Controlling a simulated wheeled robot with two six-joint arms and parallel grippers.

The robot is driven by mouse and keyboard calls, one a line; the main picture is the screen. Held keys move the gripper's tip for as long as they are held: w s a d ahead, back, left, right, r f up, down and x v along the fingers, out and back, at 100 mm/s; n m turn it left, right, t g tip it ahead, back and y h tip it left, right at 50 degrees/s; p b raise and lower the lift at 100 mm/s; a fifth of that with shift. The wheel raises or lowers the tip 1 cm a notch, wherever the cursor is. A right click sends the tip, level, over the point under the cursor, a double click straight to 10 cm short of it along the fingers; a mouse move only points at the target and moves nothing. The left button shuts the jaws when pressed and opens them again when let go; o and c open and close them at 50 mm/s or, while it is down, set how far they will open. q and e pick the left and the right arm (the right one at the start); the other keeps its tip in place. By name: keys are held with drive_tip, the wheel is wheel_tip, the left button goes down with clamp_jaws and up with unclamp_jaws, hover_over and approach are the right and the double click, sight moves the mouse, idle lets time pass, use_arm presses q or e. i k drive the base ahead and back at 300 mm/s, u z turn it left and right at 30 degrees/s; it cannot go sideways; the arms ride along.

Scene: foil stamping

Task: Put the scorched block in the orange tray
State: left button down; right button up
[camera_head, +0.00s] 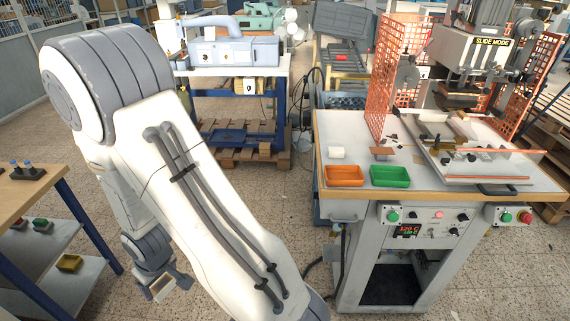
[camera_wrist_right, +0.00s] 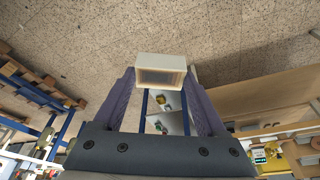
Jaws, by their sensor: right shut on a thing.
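My right gripper (camera_head: 164,283) is at the lower left of the head view, low beside the wooden table and apart from the press table. It is shut on a pale block (camera_wrist_right: 160,60). In the right wrist view the block sits between the two fingertips, and the face towards the camera is dark brown inside a cream border. The block also shows as a small pale piece in the head view (camera_head: 161,293). The orange tray (camera_head: 345,184) stands at the front left of the press table and looks empty. My left gripper is not in view.
A green tray (camera_head: 390,184) stands right of the orange one. A white piece (camera_head: 336,153) lies behind them. The press (camera_head: 470,60) has orange mesh guards (camera_head: 398,65). A wooden table (camera_head: 25,200) with a shelf is at left. Open floor lies between the tables.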

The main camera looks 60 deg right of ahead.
sight(343, 177)
drive_tip(key=i, duration=0.8)
drive_tip(key=z, duration=1.9)
